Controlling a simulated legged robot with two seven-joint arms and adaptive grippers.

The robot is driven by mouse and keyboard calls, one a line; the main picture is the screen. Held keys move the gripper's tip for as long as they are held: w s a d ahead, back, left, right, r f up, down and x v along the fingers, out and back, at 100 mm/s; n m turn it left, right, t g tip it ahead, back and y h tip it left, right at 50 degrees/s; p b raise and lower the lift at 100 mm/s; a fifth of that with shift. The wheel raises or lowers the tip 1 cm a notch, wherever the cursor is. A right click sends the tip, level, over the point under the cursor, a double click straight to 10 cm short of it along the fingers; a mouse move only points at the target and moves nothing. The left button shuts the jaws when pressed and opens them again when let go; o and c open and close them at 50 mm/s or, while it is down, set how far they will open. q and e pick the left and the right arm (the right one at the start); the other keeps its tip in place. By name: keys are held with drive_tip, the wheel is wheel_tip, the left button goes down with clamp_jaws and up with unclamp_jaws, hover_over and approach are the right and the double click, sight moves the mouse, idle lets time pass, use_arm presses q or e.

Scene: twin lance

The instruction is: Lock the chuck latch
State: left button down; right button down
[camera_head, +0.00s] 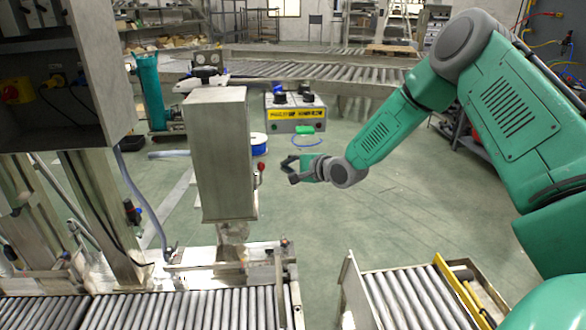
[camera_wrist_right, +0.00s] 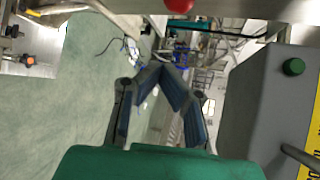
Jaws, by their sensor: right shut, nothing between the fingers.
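A small red knob (camera_head: 261,167) sits on the right side of the tall grey metal housing (camera_head: 221,150); it may be the chuck latch, but I cannot tell whether it is locked. A red knob also shows at the top edge of the right wrist view (camera_wrist_right: 178,4). My right gripper (camera_head: 289,170) is just right of the knob in the head view, apart from it. In the right wrist view its two fingers (camera_wrist_right: 160,68) meet at the tips with nothing between them. My left gripper is not in view.
Roller conveyors (camera_head: 190,308) run along the front left, with another section (camera_head: 405,300) at front right. A control box (camera_head: 299,113) with a yellow label stands behind my right gripper. A dark cabinet (camera_head: 60,90) hangs at left. Green floor is open to the right.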

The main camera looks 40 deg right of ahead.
sight(261, 173)
drive_tip(key=w+a, duration=0.1)
drive_tip(key=a, duration=0.1)
drive_tip(key=w+a, duration=0.2)
drive_tip(key=shift+w+a+f+p, duration=0.1)
drive_tip(key=shift+p, duration=0.2)
idle(0.5)
drive_tip(key=shift+t+b, duration=0.3)
drive_tip(key=shift+b, duration=0.1)
drive_tip(key=shift+s+a+n+t+b, duration=0.1)
drive_tip(key=shift+s+n+t+b, duration=0.3)
drive_tip(key=shift+t+b, duration=0.15)
drive_tip(key=s+n+t+b, duration=0.1)
drive_tip(key=n+t+b, duration=0.1)
drive_tip(key=b, duration=0.2)
drive_tip(key=s+a+n+t+y+b, duration=0.1)
drive_tip(key=n+t+b, duration=0.1)
drive_tip(key=b, duration=0.2)
drive_tip(key=s+a+n+t+y+b, duration=0.1)
drive_tip(key=n+t+b, duration=0.1)
drive_tip(key=b, duration=0.3)
drive_tip(key=shift+s+a+r+t, duration=0.15)
drive_tip(key=shift+r+t, duration=0.2)
drive_tip(key=shift+r, duration=0.05)
